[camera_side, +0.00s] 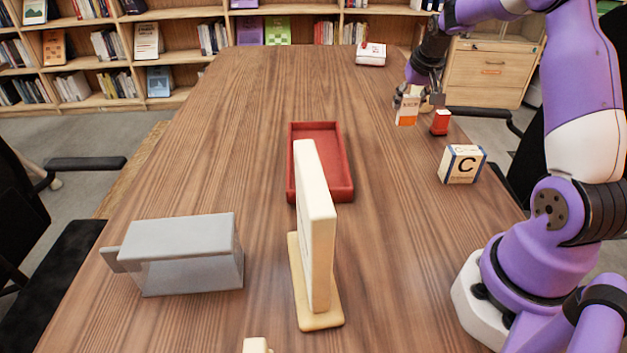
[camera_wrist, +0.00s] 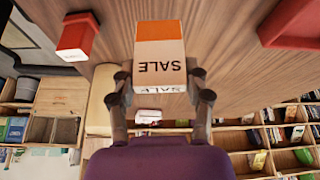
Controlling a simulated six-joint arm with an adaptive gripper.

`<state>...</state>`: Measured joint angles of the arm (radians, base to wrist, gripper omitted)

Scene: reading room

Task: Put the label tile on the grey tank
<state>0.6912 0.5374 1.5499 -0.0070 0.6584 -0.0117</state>
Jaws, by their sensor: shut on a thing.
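The label tile (camera_side: 406,110) is an orange and white block marked SALE, at the far right of the table in the side view. In the wrist view the label tile (camera_wrist: 160,62) fills the space between the fingers. My gripper (camera_side: 418,97) is shut on it; the wrist view also shows my gripper (camera_wrist: 160,80) with a finger on each side. I cannot tell whether the tile touches the table. The grey tank (camera_side: 190,262) is a long box with a tab on its left end, at the near left, well away from my gripper. Its top looks bare.
A cream upright panel on a base (camera_side: 318,235) and a red tray (camera_side: 345,190) stand between my gripper and the tank. A small red box (camera_side: 440,123) and a C block (camera_side: 462,164) are at the right. A white box (camera_side: 371,56) is far back. The left-middle table is clear.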

